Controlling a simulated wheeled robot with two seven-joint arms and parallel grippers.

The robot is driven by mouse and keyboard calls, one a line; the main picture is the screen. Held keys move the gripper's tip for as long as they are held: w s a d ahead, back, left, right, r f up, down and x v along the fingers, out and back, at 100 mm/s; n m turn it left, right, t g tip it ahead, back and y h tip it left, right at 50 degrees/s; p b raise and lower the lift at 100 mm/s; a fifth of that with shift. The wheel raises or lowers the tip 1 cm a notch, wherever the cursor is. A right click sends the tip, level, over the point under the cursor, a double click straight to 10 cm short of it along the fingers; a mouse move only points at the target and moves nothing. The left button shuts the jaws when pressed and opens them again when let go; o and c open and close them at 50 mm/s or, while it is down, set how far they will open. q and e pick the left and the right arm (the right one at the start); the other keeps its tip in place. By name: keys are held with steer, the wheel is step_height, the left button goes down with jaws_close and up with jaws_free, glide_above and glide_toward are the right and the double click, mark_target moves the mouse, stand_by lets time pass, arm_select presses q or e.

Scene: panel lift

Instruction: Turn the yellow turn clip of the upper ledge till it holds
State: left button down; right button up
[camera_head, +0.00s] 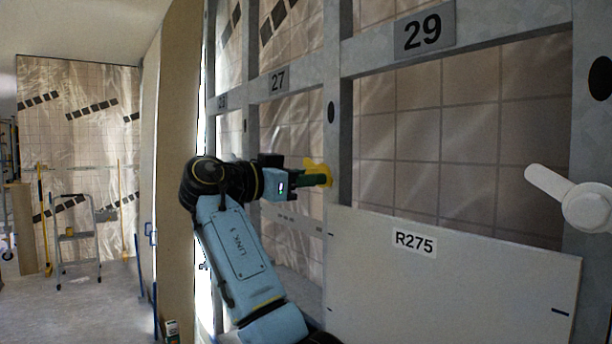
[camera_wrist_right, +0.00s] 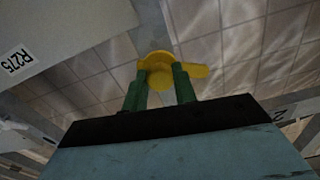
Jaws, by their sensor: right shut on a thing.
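The yellow turn clip (camera_head: 327,170) sits on the grey upright post, just above the upper left corner of the white panel R275 (camera_head: 450,282). In the wrist view, the clip (camera_wrist_right: 160,62) has a round hub between my green fingers and a longer wing pointing right, away from the panel (camera_wrist_right: 62,42). My right gripper (camera_head: 322,180) is shut on the clip; its fingers (camera_wrist_right: 160,88) stand on both sides of the hub. The fingers partly hide the clip in the head view. My left gripper is not in view.
A white lever-like piece (camera_head: 562,195) sits at the right post beside the panel. Grey rails carry number plates, such as 29 (camera_head: 424,31). Tiled wall behind plastic film fills the openings.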

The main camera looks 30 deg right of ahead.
arm_select(q)
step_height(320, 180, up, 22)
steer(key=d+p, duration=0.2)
steer(key=p, duration=2)
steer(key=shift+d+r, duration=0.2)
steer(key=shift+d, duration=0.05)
arm_select(e)
steer(key=shift+r+n, duration=0.15)
steer(key=shift+n, duration=11.35)
steer(key=o, duration=1)
steer(key=shift+c, duration=0.2)
